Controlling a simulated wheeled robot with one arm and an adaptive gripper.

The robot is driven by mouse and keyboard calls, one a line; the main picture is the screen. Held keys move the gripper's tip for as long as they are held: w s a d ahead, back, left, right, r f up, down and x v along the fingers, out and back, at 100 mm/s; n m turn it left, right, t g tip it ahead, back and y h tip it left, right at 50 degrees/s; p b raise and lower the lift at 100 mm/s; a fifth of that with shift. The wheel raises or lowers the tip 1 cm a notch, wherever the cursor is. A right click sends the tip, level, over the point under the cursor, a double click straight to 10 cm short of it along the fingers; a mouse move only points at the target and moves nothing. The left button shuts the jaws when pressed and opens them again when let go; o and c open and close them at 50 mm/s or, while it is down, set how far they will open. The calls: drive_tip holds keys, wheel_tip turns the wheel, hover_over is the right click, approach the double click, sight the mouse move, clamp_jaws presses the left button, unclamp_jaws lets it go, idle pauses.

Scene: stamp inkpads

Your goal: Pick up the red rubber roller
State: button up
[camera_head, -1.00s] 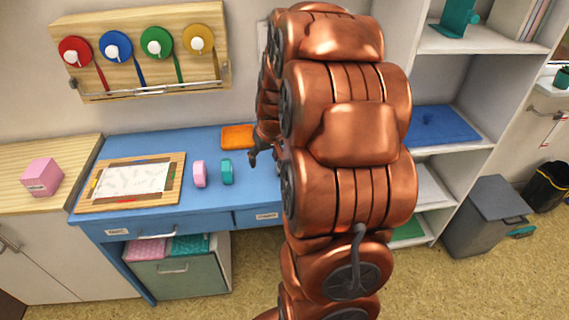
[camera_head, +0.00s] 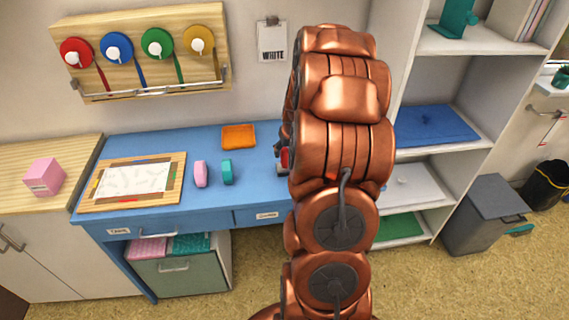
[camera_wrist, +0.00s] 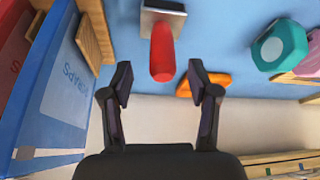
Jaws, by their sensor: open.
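The red rubber roller, seen as a red rounded handle (camera_wrist: 162,55) joined to a grey metal-and-white head, lies on the blue desk in the wrist view. My gripper (camera_wrist: 160,75) is open and empty. Its two dark fingertips stand to either side of the handle's end, with gaps on both sides; contact is not visible. In the head view a small red piece (camera_head: 284,158), seemingly the roller, shows beside my copper arm. My arm hides the rest of it and most of my gripper there.
Blue and red upright labelled items (camera_wrist: 62,85) in a wooden holder stand close left in the wrist view. An orange block (camera_head: 238,136), a teal object (camera_head: 227,172) and a pink object (camera_head: 200,174) sit on the blue desk (camera_head: 240,198). A framed sheet (camera_head: 132,180) lies at left.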

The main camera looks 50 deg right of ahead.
sight(285, 161)
drive_tip(key=shift+w+f+p, duration=0.55)
drive_tip(key=shift+f+p, duration=0.1)
drive_tip(key=shift+f, duration=0.2)
drive_tip(key=shift+p+x, duration=0.4)
drive_tip(key=shift+x, duration=0.95)
drive_tip(key=shift+c, duration=0.2)
clamp_jaws()
